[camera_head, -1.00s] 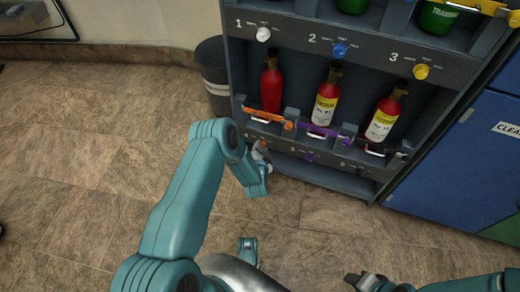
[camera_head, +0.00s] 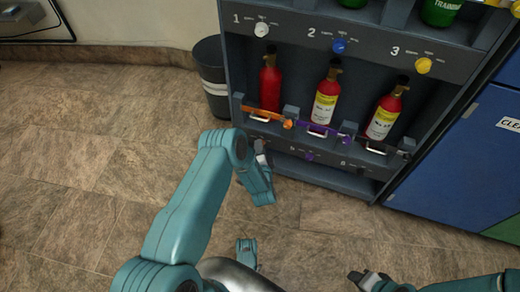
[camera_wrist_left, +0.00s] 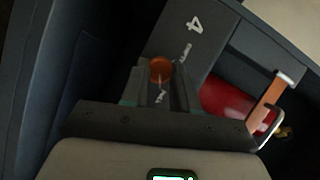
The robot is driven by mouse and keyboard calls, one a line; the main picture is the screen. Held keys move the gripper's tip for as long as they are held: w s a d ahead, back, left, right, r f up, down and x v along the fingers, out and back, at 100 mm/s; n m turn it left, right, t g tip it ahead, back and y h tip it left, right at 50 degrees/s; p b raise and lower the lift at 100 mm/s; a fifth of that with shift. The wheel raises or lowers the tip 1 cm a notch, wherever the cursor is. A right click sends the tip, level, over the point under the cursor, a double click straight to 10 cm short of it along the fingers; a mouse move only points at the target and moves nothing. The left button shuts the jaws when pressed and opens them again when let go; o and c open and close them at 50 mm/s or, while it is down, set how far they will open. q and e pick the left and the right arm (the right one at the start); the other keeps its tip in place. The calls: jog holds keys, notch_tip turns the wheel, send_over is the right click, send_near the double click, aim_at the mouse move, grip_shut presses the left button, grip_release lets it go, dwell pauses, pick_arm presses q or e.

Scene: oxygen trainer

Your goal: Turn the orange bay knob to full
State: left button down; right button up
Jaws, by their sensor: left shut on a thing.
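The orange bay knob (camera_wrist_left: 161,69) shows in the left wrist view on the dark panel marked 4, with small white lettering around it. My left gripper (camera_wrist_left: 160,86) is shut on it, one finger on each side. In the head view my left gripper (camera_head: 262,152) is at the lower left of the rack, below the orange bar, and hides the knob. The knob's pointer and exact setting cannot be read. My right gripper (camera_head: 366,279) is at the bottom of the head view, away from the rack; its finger gap is unclear.
The rack (camera_head: 230,75) holds red bottles (camera_head: 326,100) behind an orange bar (camera_head: 266,117) and a purple bar (camera_head: 318,130). White, blue (camera_head: 339,46) and yellow knobs sit above. A grey bin (camera_head: 211,85) stands left of the rack. The tiled floor in front is clear.

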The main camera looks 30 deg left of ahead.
pick_arm(q)
jog(key=c, duration=0.9)
grip_release()
jog(key=shift+o, duration=0.2)
